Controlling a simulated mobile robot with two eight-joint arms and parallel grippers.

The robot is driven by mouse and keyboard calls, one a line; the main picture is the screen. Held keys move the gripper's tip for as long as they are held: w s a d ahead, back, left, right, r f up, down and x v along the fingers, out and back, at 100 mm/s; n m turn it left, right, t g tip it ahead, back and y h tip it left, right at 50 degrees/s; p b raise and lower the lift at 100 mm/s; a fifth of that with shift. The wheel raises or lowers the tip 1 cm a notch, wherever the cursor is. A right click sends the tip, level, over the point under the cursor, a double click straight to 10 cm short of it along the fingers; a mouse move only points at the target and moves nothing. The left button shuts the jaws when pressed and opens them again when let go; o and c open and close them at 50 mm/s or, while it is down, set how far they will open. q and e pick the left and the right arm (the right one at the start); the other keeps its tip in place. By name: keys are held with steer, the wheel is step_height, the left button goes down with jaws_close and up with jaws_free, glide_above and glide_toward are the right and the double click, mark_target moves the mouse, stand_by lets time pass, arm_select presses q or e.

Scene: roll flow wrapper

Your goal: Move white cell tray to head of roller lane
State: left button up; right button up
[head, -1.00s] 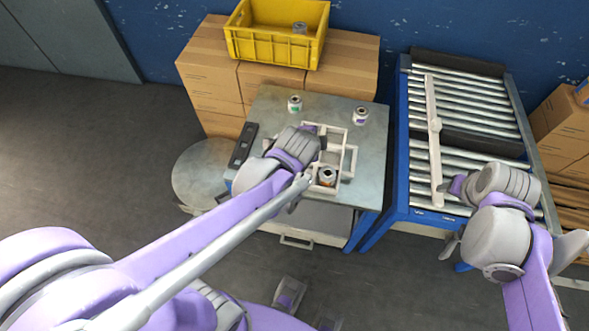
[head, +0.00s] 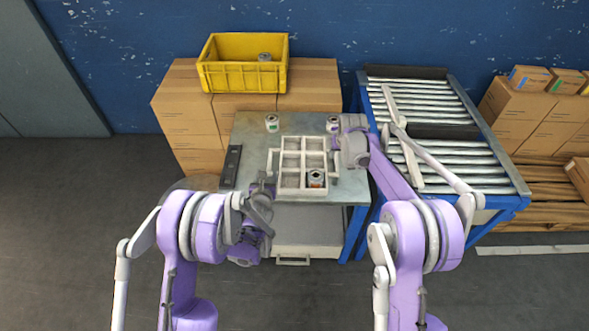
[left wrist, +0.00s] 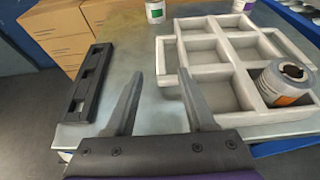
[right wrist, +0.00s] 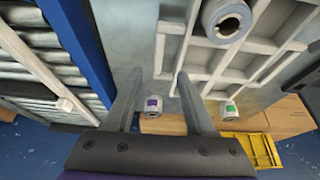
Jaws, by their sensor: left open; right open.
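The white cell tray (head: 303,193) lies on the metal table, a grid of compartments with a side handle at each end. A can with an orange label (head: 316,179) stands in its front right compartment. My left gripper (left wrist: 160,78) is open at the tray's left side, with the left handle (left wrist: 160,62) in line between its fingertips. My right gripper (right wrist: 160,74) is open at the tray's right side, with the right handle (right wrist: 160,48) in line between its fingertips. Neither has closed on a handle. The roller lane (head: 425,105) stands right of the table, partly behind my right arm.
Two cans stand behind the tray, one green-labelled (head: 272,123) and one purple-labelled (head: 333,124). A black slotted bar (head: 231,166) lies at the table's left edge. A white bar (head: 408,160) lies across the rollers. A yellow crate (head: 243,78) sits on cartons behind.

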mark_target(270, 160)
arm_select(q)
steer(key=shift+w, duration=0.2)
arm_select(e)
steer(key=shift+w+d+f, duration=0.1)
arm_select(q)
steer(key=x, duration=1)
steer(key=shift+w+f, duration=0.25)
arm_select(e)
steer(key=x, duration=1)
steer(key=shift+f, duration=0.3)
arm_select(q)
jaws_close()
arm_select(e)
jaws_close()
